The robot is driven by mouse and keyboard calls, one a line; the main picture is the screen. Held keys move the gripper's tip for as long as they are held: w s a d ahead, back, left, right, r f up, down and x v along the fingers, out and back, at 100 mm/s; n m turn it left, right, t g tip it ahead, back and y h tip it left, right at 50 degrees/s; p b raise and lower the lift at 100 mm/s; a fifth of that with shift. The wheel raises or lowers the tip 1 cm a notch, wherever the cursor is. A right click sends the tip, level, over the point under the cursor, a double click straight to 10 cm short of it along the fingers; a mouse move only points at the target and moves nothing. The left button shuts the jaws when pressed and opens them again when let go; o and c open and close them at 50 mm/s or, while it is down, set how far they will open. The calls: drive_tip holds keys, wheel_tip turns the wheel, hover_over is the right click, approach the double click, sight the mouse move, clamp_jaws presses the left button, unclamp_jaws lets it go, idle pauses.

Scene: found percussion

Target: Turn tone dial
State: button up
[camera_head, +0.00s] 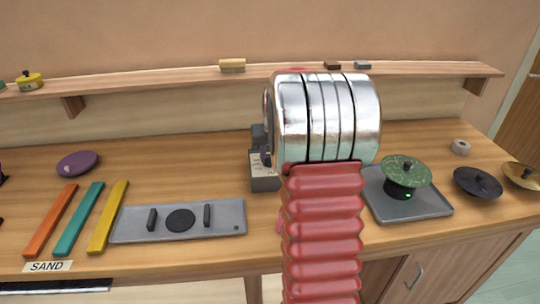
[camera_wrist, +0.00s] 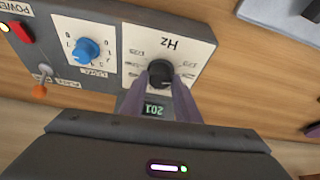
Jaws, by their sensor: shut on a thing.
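A grey control box (camera_wrist: 110,35) fills the upper left of the wrist view. Its black dial (camera_wrist: 160,72) sits on a cream panel marked Hz, and a small display (camera_wrist: 154,108) beside it reads 201. My gripper (camera_wrist: 160,84) is shut on the black dial, with one purple finger on each side of it. A blue dial (camera_wrist: 87,50) sits on another cream panel of the same box. In the head view the box (camera_head: 264,180) shows only in part behind my arm, which hides my gripper and the dials.
The box also has a red power switch (camera_wrist: 20,32) and an orange-tipped toggle (camera_wrist: 42,80). On the wooden bench stand a grey plate with black parts (camera_head: 225,222), coloured bars (camera_head: 78,217), and a grey tray (camera_head: 425,207) under a green lid (camera_head: 405,168). A shelf (camera_head: 150,80) runs behind.

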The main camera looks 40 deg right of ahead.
drive_tip(key=shift+w+a+m+h, duration=0.15)
drive_tip(key=shift+m+h, duration=0.25)
drive_tip(key=shift+m, duration=0.7)
drive_tip(key=shift+g, duration=0.4)
drive_tip(key=o, duration=1)
drive_tip(key=shift+r, duration=0.15)
drive_tip(key=v, duration=1.3)
drive_tip(key=shift+s+a+r, duration=0.1)
drive_tip(key=shift+s+r, duration=0.05)
drive_tip(key=shift+s, duration=0.1)
